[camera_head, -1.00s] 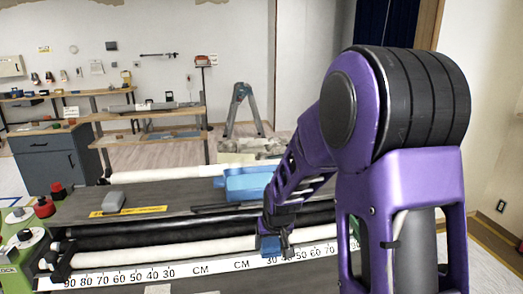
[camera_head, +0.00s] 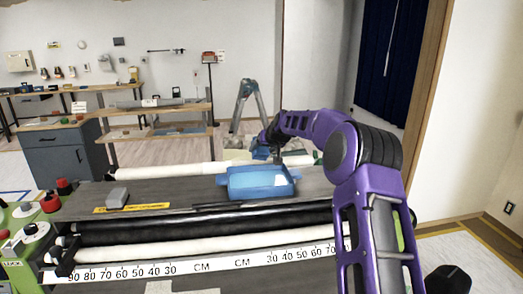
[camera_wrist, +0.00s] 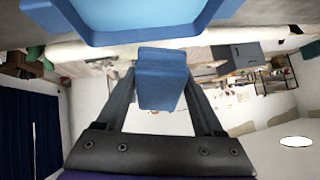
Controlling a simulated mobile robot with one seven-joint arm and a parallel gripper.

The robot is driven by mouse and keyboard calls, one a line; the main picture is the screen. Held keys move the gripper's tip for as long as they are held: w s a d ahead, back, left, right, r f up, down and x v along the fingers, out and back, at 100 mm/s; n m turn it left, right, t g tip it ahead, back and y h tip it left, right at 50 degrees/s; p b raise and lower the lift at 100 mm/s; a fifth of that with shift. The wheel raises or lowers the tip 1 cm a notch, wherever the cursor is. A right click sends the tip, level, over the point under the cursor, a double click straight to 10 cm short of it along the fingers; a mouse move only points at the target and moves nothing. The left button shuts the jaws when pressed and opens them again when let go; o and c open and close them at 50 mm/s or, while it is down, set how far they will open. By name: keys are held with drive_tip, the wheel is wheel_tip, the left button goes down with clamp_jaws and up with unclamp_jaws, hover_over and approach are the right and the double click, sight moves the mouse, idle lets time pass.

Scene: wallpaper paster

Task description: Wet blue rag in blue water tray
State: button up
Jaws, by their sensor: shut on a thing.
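The blue water tray (camera_head: 258,194) sits on the dark top of the paster machine, just right of its middle. Lighter blue shows inside it. My gripper (camera_head: 277,153) is raised above the tray's back right part, on the far side. In the wrist view my gripper (camera_wrist: 160,88) is shut on the blue rag (camera_wrist: 160,80), a small block-like piece between its two fingers. The tray's rim (camera_wrist: 120,36) crosses the top of that view. The rag looks apart from the tray, though its exact height cannot be told.
A grey block (camera_head: 117,197) lies at the machine's left beside a yellow strip (camera_head: 130,208). White rollers and a ruler strip (camera_head: 195,266) run along the front. A stepladder (camera_head: 247,103) and workbenches stand behind.

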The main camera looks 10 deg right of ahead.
sight(264, 157)
drive_tip(key=shift+f+b, duration=2.5)
drive_tip(key=shift+f, duration=1.75)
drive_tip(key=shift+f, duration=0.1)
drive_tip(key=shift+f, duration=1.3)
drive_tip(key=shift+r, duration=3.85)
